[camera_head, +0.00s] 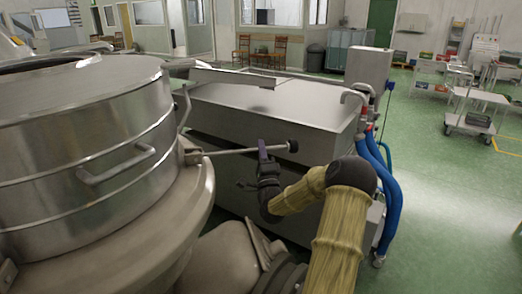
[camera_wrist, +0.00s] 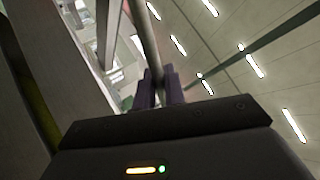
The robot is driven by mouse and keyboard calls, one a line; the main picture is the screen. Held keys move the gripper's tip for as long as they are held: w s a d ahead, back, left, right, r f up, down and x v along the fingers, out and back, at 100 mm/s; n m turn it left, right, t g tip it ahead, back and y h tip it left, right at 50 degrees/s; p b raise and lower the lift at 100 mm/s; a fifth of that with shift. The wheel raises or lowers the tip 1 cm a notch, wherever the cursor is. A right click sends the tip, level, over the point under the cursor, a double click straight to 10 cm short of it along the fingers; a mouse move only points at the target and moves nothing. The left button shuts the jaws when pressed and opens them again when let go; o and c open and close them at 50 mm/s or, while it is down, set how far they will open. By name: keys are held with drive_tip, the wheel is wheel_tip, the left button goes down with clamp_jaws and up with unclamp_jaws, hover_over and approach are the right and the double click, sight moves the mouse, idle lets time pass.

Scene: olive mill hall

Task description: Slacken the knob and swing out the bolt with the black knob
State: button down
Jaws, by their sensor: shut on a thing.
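The bolt (camera_head: 229,151) is a thin grey metal rod. It reaches out sideways, nearly level in the picture, from a bracket at the side of the big steel vessel (camera_head: 95,215). The black knob (camera_head: 292,146) is at its outer right end. My gripper (camera_head: 262,152) has purple fingers and comes up from below at the rod, a little left of the knob. In the wrist view the fingers (camera_wrist: 160,87) are shut on the rod (camera_wrist: 143,38), which runs up and away between them. I cannot make out the knob in the wrist view, nor how loose it is.
A large grey steel tank (camera_head: 270,100) stands close behind the bolt and my gripper. Blue hoses (camera_head: 392,195) hang at its right corner. A handle (camera_head: 115,166) sticks out of the vessel's wall. Green floor (camera_head: 455,210) is open to the right, with trolleys (camera_head: 472,110) farther back.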

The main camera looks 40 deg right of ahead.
drive_tip(key=c, duration=1.6)
unclamp_jaws()
drive_tip(key=shift+w, duration=0.1)
drive_tip(key=shift+f, duration=0.1)
